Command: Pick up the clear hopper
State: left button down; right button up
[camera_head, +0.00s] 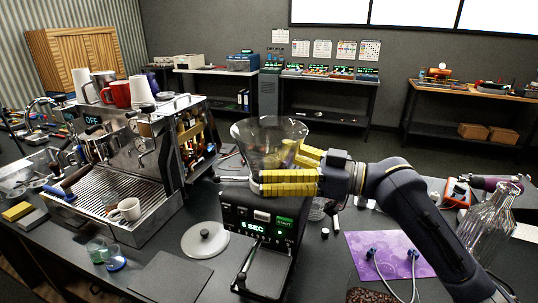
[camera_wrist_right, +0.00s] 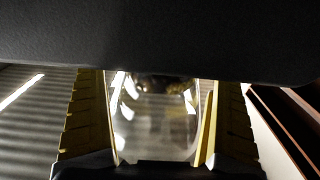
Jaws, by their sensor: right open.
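The clear hopper (camera_head: 262,138) is a transparent funnel shape, standing upright on top of the black grinder (camera_head: 262,222), whose display reads "6 SEC". My right gripper (camera_head: 276,166) reaches in from the right with its yellow fingers open. One finger lies across the near side of the hopper's lower part, the other toward its right and far side. In the right wrist view the clear hopper (camera_wrist_right: 153,122) lies between the two yellow fingers (camera_wrist_right: 155,125), with narrow gaps at its sides. Its upper part there is hidden by a dark shape. My left gripper is out of view.
An espresso machine (camera_head: 125,165) with cups stands left of the grinder. A round grey lid (camera_head: 205,240) lies between them. A purple mat (camera_head: 388,254) with blue-ended cables and a glass carafe (camera_head: 490,222) are on the right. A dark mat (camera_head: 168,277) lies front left.

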jog(key=shift+w+a, duration=0.25)
jog(key=shift+a, duration=0.45)
jog(key=c, duration=1.2)
